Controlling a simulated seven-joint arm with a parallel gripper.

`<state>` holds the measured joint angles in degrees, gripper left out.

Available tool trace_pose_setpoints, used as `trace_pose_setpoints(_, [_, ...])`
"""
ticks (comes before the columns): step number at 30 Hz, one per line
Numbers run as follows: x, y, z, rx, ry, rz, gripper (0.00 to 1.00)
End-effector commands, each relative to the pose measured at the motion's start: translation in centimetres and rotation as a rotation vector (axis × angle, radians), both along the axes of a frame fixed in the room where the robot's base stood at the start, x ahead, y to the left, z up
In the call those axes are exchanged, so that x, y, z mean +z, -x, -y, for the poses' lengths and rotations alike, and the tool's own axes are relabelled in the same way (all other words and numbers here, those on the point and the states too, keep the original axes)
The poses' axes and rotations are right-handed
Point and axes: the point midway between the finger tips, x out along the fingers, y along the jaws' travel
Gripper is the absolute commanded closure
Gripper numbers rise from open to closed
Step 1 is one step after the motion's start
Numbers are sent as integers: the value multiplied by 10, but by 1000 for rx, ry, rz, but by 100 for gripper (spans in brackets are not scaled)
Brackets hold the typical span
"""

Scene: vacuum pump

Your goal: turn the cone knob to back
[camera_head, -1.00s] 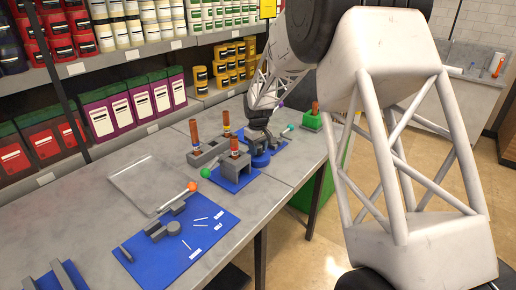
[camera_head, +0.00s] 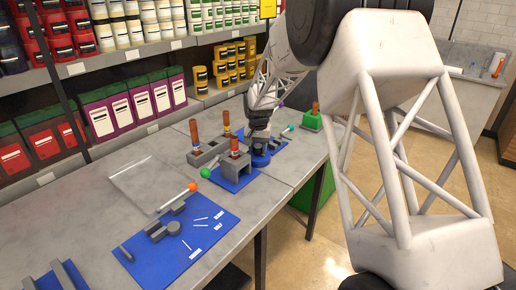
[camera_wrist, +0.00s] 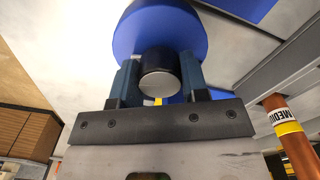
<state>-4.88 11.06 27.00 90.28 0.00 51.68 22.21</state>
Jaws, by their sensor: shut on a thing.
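The cone knob shows in the wrist view as a black round body with a grey end face (camera_wrist: 157,83), in front of a round blue base (camera_wrist: 155,20). My gripper (camera_wrist: 160,77) has one blue finger on each side of the black body and is shut on it. The knob itself is hidden there behind my gripper. I cannot read which way it points.
A grey block with an orange-red handle (camera_head: 234,147) stands close on the left. A grey fixture with upright handles (camera_head: 205,153) is farther left. A blue board with grey parts (camera_head: 200,243) lies nearer. The table's right edge is close to my gripper. A shelf of containers lines the back.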

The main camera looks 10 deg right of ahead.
Motion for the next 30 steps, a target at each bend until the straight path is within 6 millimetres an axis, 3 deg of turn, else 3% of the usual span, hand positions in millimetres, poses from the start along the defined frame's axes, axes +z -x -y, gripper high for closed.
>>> trace_pose_setpoints(8, [1,-1,0,-93,0,3,83])
trace_pose_setpoints(21, [1,-1,0,-105,0,3,83])
trace_pose_setpoints(22, [1,-1,0,-105,0,3,56])
trace_pose_setpoints(26, [1,-1,0,-105,0,2,36])
trace_pose_setpoints(30, [1,-1,0,-104,-1,1,33])
